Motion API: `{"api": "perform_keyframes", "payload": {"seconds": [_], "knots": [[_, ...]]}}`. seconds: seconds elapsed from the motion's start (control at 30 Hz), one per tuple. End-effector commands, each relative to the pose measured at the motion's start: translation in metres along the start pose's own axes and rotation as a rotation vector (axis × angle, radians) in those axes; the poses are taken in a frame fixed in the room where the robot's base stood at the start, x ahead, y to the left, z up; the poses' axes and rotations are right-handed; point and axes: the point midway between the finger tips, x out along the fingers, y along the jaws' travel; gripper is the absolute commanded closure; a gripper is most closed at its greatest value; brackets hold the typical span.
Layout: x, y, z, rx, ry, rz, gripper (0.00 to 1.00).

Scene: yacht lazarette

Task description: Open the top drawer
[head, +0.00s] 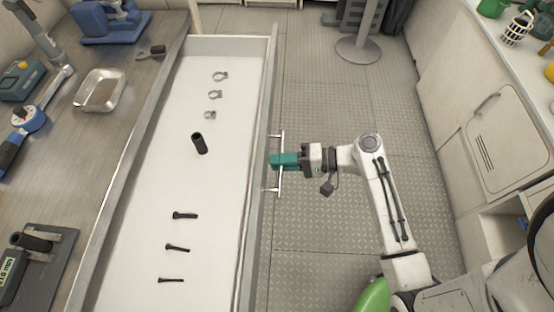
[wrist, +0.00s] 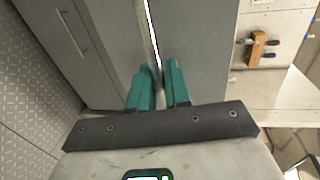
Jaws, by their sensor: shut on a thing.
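The top drawer (head: 176,95) is pulled out from under the worktop and its white inside shows in the head view. It holds several hose clamps (head: 214,95), a dark cylinder (head: 200,143) and several bolts (head: 177,247). A long metal bar handle (head: 282,150) runs along the outer face of its front panel. My gripper (head: 276,160) has teal fingers and is shut on this handle near its middle. In the wrist view the teal fingers (wrist: 160,85) stand on either side of the pale handle bar (wrist: 152,30).
The worktop (head: 130,75) on the left carries a metal tray (head: 100,90), a blue tool (head: 110,20) and other tools. The patterned floor (head: 330,90) right of the drawer is clear up to a round stand base (head: 358,50). White cabinets (head: 470,110) line the right side.

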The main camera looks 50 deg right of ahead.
Motion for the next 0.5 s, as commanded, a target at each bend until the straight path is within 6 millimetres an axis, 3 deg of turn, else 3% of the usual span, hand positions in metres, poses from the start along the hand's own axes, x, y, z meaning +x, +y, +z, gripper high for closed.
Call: {"api": "perform_keyframes", "payload": {"seconds": [0.2, 0.23, 0.33, 0.5], "knots": [[0.0002, 0.0008, 0.0004, 0.001, -0.001, 0.001, 1.0], [0.0002, 0.0007, 0.0003, 0.001, -0.001, 0.001, 0.8], [0.0003, 0.0006, 0.0003, 0.001, -0.001, 0.001, 0.7], [0.0003, 0.0003, 0.0002, 0.0, -0.001, 0.001, 0.69]]}}
